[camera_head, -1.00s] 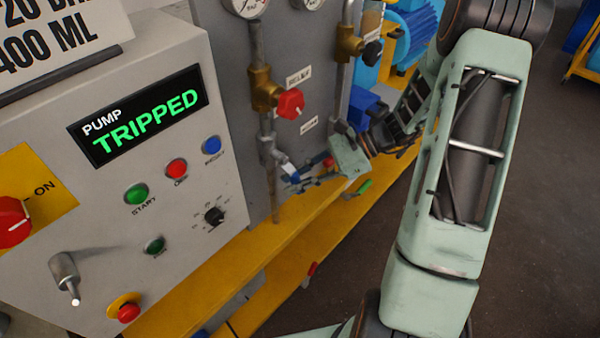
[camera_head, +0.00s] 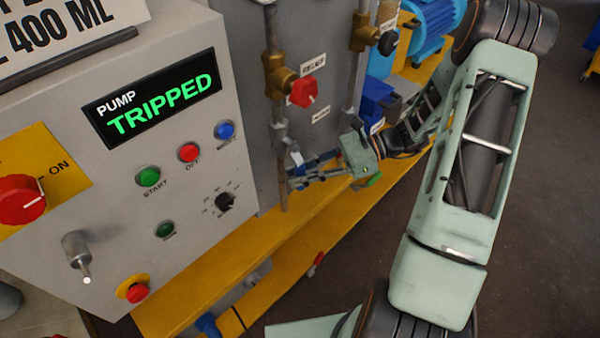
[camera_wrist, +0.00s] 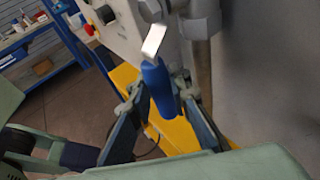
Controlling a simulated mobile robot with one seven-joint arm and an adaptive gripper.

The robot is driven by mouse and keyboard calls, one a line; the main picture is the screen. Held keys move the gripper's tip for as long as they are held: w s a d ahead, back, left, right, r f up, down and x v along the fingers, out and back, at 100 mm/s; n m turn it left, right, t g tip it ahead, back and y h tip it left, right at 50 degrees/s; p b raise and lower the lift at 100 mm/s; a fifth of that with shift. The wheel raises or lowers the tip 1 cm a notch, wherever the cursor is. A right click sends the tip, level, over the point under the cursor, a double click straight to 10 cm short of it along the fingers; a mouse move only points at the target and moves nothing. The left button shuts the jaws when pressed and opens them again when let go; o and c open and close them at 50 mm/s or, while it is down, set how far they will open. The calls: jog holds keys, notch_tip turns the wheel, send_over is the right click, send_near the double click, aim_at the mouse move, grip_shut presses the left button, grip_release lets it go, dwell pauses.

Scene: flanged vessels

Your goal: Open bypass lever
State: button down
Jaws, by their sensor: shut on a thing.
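In the head view my gripper (camera_head: 299,180) is low on the grey panel, at the foot of the left pipe. The lever is small there, with its pale metal part (camera_head: 297,157) just above my fingers. Most of its grip is hidden by them.
A red-knobbed brass valve (camera_head: 303,92) sits on the pipe above my gripper. The grey control box (camera_head: 110,190) stands to the left, its display reading PUMP TRIPPED. A yellow frame rail (camera_head: 240,255) runs below. The dark floor (camera_head: 545,200) at right looks clear.

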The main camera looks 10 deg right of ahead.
jog(key=c, duration=1.8)
grip_release()
jog(key=shift+o, duration=0.2)
jog(key=v, duration=1.2)
jog(key=shift+a, duration=0.1)
